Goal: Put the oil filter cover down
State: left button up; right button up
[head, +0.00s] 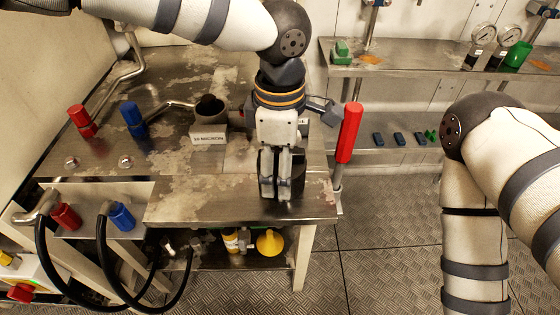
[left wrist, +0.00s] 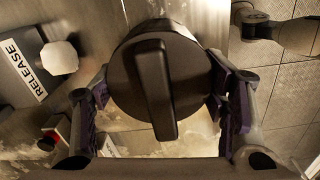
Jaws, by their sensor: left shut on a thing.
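The oil filter cover (left wrist: 183,80) is a dark round cap with a raised bar handle across its top. In the left wrist view it sits between the two fingers of my left gripper (left wrist: 165,105), which is shut on it. In the head view my left gripper (head: 283,192) points down over the front right part of the metal workbench (head: 180,208), with the dark cover (head: 266,163) partly hidden behind its fingers. I cannot tell whether the cover touches the bench top. My right arm shows at the right, but its gripper is out of view.
A red-handled lever (head: 349,132) rises at the bench's right edge. Red (head: 82,120) and blue (head: 133,119) valve handles are at the left. The bench top's front left is clear.

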pick_arm(q)
jog(key=o, duration=1.4)
jog(key=shift+f, duration=0.1)
notch_tip(320, 180, up, 12)
jog(key=shift+r, duration=0.25)
